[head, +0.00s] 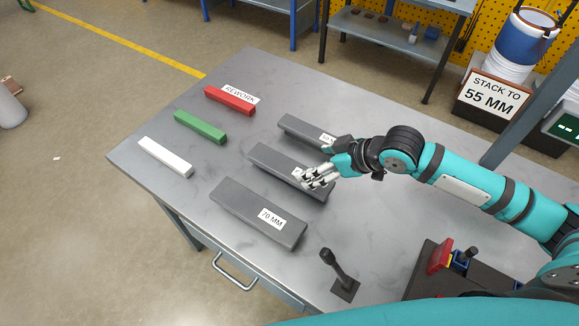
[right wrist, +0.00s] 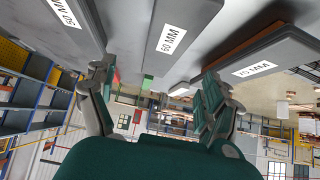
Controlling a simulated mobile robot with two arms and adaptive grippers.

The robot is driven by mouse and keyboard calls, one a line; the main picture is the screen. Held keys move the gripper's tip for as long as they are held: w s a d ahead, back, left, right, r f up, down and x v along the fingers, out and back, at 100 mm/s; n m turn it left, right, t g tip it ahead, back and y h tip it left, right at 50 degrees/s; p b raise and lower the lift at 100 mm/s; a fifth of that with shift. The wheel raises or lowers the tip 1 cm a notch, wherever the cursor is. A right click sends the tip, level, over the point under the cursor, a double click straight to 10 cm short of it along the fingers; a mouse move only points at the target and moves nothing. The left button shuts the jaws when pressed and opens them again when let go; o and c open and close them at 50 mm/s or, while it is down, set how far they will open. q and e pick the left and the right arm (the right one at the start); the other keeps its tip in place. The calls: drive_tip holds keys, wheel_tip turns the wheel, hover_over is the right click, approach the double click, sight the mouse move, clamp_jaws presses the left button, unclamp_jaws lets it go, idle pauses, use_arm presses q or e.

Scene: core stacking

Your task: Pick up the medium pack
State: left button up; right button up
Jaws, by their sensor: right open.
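The medium pack, a long grey bar, is the middle of three grey packs in the head view (head: 270,161). In the right wrist view the pack (right wrist: 168,62) carries a 60 MM label and appears between my two fingers. My right gripper (head: 318,177) is open and empty over the pack's right end, hiding its label in the head view. The gripper's fingers (right wrist: 158,95) stand apart on either side of the pack in the wrist view. I cannot tell whether they touch it. My left gripper is not in view.
A 50 MM pack (head: 297,127) lies behind and a 70 MM pack (head: 245,206) in front, both close by. Red (head: 225,102), green (head: 200,128) and white (head: 165,158) bars lie at the left. A black post (head: 336,265) stands near the table's front edge.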

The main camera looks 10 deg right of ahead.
sight(290, 168)
drive_tip(key=x, duration=0.3)
drive_tip(key=shift+w, duration=0.15)
drive_tip(key=shift+w+a+f, duration=0.2)
drive_tip(key=shift+a+f, duration=0.1)
drive_tip(key=shift+f, duration=0.1)
drive_tip(key=x, duration=0.2)
drive_tip(key=p+x, duration=0.1)
drive_tip(key=x, duration=0.1)
drive_tip(key=shift+a, duration=0.35)
drive_tip(key=shift+w+a+f, duration=0.15)
drive_tip(key=shift+a+f, duration=0.05)
drive_tip(key=shift+f, duration=0.15)
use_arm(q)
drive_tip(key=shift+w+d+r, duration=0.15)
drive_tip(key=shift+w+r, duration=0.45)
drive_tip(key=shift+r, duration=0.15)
use_arm(e)
drive_tip(key=shift+c, duration=0.2)
clamp_jaws()
drive_tip(key=shift+r, duration=0.15)
